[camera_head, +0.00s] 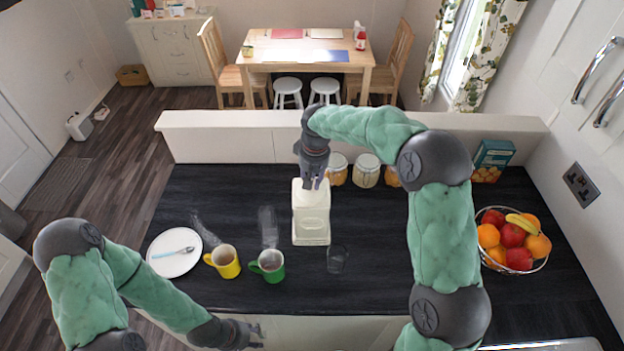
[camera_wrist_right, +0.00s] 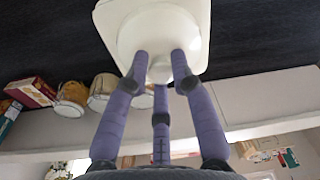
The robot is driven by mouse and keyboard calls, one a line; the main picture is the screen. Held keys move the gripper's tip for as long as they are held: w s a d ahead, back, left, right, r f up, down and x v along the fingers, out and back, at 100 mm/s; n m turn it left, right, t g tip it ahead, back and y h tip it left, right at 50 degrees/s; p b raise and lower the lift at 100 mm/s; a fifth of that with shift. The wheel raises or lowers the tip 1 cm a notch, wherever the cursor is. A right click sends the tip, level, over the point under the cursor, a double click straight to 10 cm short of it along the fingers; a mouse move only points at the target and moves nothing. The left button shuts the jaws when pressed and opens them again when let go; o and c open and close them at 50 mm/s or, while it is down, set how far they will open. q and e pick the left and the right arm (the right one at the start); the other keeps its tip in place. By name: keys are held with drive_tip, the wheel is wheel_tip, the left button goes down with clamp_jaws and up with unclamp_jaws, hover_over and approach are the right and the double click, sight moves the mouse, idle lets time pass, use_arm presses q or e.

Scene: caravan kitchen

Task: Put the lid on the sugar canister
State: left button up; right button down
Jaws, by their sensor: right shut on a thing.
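The cream sugar canister (camera_head: 311,228) stands upright on the dark worktop, in the middle of the head view. My right gripper (camera_head: 314,183) points down over its top. In the right wrist view, my right gripper (camera_wrist_right: 160,68) has its fingers closed around the small knob of a cream square lid (camera_wrist_right: 193,28). The lid is at the canister's top; I cannot tell whether it is seated or slightly above it. The canister's body is hidden behind the lid in the wrist view. My left gripper (camera_head: 252,335) is empty near the worktop's front edge, its fingers apart.
A clear glass (camera_head: 337,258) stands close right of the canister. A green mug (camera_head: 268,266), yellow mug (camera_head: 224,261) and plate (camera_head: 166,264) are left. Storage jars (camera_head: 366,171) stand behind, near a low ledge (camera_head: 230,144). A fruit bowl (camera_head: 512,262) is right.

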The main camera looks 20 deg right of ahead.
drive_tip(key=shift+f+b, duration=0.35)
drive_tip(key=shift+f, duration=0.15)
idle(0.4)
drive_tip(key=c, duration=1.3)
unclamp_jaws()
drive_tip(key=shift+r, duration=0.1)
drive_tip(key=r+p, duration=0.2)
drive_tip(key=r, duration=0.1)
drive_tip(key=r+p, duration=0.2)
drive_tip(key=r, duration=0.2)
drive_tip(key=s+r+p, duration=0.1)
drive_tip(key=r+p, duration=0.2)
drive_tip(key=shift+d+r, duration=0.25)
drive_tip(key=shift+r, duration=0.15)
drive_tip(key=shift+f, duration=0.1)
